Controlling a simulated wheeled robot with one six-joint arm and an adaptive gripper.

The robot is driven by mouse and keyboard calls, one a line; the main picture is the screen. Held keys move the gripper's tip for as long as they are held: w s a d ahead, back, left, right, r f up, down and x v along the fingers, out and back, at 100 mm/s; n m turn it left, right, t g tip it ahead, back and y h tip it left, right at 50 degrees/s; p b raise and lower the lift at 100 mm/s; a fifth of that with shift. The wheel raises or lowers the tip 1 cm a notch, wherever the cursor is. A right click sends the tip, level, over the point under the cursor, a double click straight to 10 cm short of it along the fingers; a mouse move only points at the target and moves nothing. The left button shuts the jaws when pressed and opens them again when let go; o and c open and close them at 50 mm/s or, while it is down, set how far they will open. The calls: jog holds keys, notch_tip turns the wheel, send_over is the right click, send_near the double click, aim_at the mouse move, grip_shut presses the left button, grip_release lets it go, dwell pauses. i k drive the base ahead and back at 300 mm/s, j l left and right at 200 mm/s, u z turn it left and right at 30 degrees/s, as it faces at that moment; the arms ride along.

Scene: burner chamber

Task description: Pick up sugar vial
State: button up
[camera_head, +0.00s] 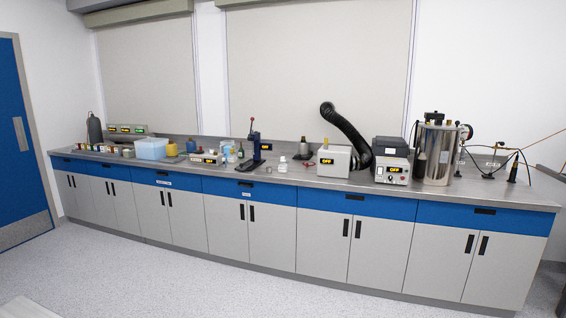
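I cannot single out the sugar vial for certain at this distance. A small clear-and-white bottle (282,165) stands upright on the long grey counter (330,181), right of the hand press. Other small bottles stand left of the press, among them a greenish one (232,157). Their labels are too small to read. My gripper is not in this view.
The counter carries a blue box (152,148), a hand press (252,150), a grey unit with a black hose (338,160), a display box (392,173) and a steel vessel (436,150). The speckled floor (200,275) before the cabinets is clear.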

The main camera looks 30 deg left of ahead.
aim_at(282, 167)
jog(key=i+j+u, duration=0.15)
jog(key=i, duration=0.35)
jog(key=i+j+u, duration=0.15)
jog(key=i+j, duration=0.15)
jog(key=i, duration=0.2)
jog(key=i+j+u, duration=0.15)
jog(key=i, duration=0.35)
